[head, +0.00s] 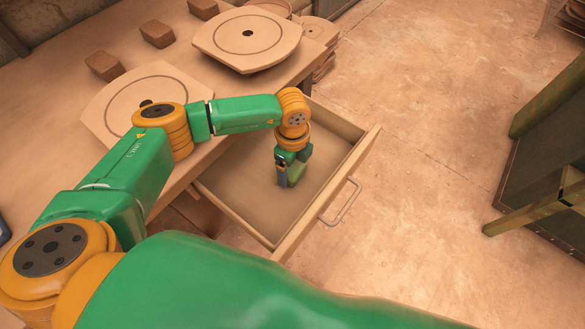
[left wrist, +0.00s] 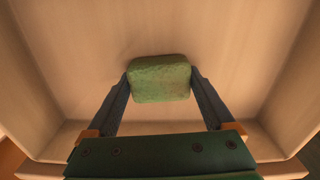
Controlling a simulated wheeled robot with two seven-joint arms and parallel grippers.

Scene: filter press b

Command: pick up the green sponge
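The green sponge (left wrist: 160,79) is a small rounded block inside the open wooden drawer (head: 362,158). In the left wrist view it sits between the two dark fingers of my left gripper (left wrist: 160,84), which touch it on both sides. In the head view my left gripper (head: 289,174) points down into the drawer, and part of the sponge (head: 297,173) shows at its fingertips. The sponge is low, near the drawer floor; I cannot tell whether it still touches it. My right gripper is not in view.
The drawer walls surround my left gripper, with a metal handle (head: 341,203) on the front. On the wooden bench (head: 45,98) lie filter plates (head: 247,37) and several brown blocks (head: 158,33). A dark green structure (head: 548,170) stands at right; the floor between is clear.

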